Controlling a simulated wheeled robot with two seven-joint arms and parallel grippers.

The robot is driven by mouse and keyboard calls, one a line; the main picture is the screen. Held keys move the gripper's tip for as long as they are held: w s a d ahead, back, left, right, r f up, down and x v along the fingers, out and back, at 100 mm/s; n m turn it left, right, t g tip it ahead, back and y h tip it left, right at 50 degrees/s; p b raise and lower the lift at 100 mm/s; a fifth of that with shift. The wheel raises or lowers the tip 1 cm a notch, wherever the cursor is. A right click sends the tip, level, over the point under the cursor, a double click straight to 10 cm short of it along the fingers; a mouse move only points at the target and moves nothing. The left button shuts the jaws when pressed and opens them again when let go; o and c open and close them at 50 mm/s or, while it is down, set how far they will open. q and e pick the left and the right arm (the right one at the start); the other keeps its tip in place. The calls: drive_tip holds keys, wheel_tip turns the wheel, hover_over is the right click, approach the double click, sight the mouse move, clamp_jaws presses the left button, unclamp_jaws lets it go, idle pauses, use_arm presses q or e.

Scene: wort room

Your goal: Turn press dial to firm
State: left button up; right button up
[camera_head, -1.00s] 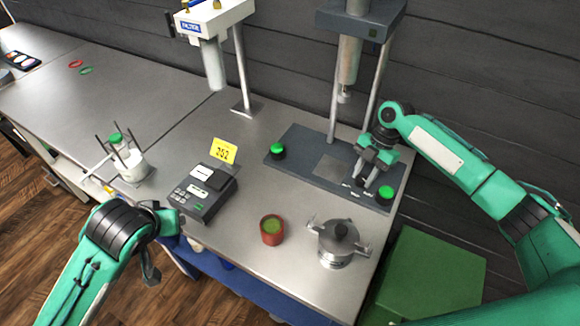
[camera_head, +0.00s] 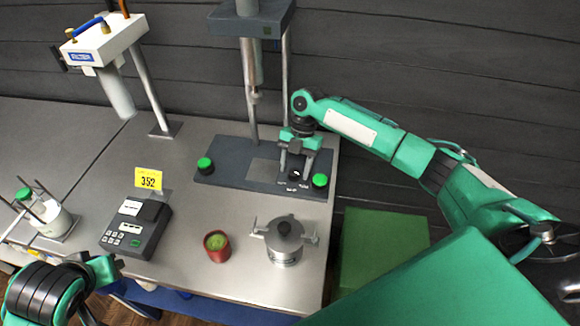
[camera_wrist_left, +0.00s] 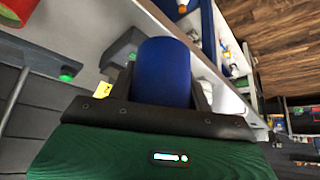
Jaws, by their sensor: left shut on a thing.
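The press (camera_head: 252,75) stands at the back of the bench on a dark base plate (camera_head: 230,178). The small black dial (camera_head: 294,175) sits on the base's front right, with white marks around it too small to read. My right gripper (camera_head: 296,172) points down over the dial. Its fingers are apart, one to each side of the dial; I cannot tell whether they touch it. My left gripper (camera_wrist_left: 165,95) is shut on a blue cylinder (camera_wrist_left: 164,72) in the left wrist view. In the head view its fingers are mostly hidden at the lower left.
Green buttons (camera_head: 204,164) and (camera_head: 320,180) flank the dial area. A lidded metal pot (camera_head: 284,240), a red cup (camera_head: 216,247) with green contents and a grey meter (camera_head: 136,228) with a yellow 352 card (camera_head: 148,180) stand in front. A filter unit (camera_head: 102,42) is at back left.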

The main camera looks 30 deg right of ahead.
use_arm(q)
drive_tip(key=shift+f+b, duration=0.25)
drive_tip(key=shift+b, duration=0.05)
use_arm(e)
drive_tip(key=shift+w+d+r, duration=0.15)
drive_tip(key=shift+r, duration=0.25)
use_arm(q)
wheel_tip(320, 180, down, 3)
drive_tip(key=b, duration=0.3)
drive_tip(key=shift+f, duration=0.1)
use_arm(e)
drive_tip(key=v, duration=1.1)
